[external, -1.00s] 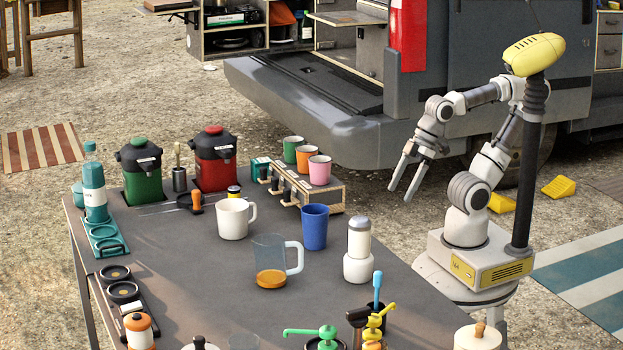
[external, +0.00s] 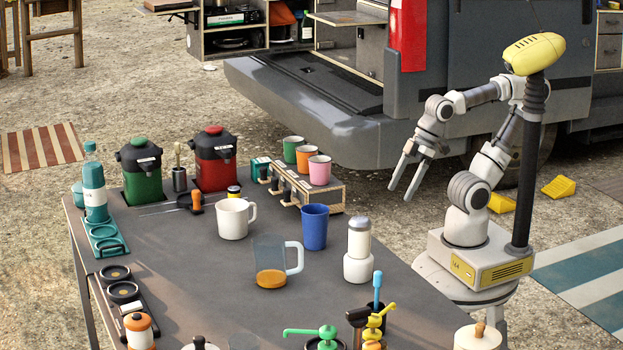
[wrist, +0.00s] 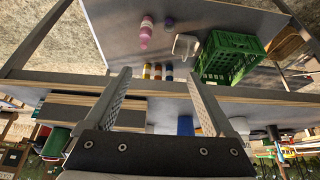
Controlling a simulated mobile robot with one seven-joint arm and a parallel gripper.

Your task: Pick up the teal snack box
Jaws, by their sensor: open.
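A small teal box (external: 259,169) stands on the grey table at the left end of the wooden cup rack; it is the only thing I see that could be the teal snack box. It is small and partly hidden by the rack, so I cannot read it. My gripper (external: 400,193) hangs open and empty past the table's right edge, well to the right of that box and touching nothing. In the wrist view my gripper (wrist: 159,88) shows two spread fingers with nothing between them. I cannot make out a teal box in that view.
The wooden rack (external: 322,195) carries several cups. A blue cup (external: 315,228), a white mug (external: 233,218), a clear mug (external: 270,262) and a white grinder (external: 358,252) stand nearby. Red (external: 214,160) and green (external: 141,172) canisters stand behind. The wrist view shows a green crate (wrist: 229,58).

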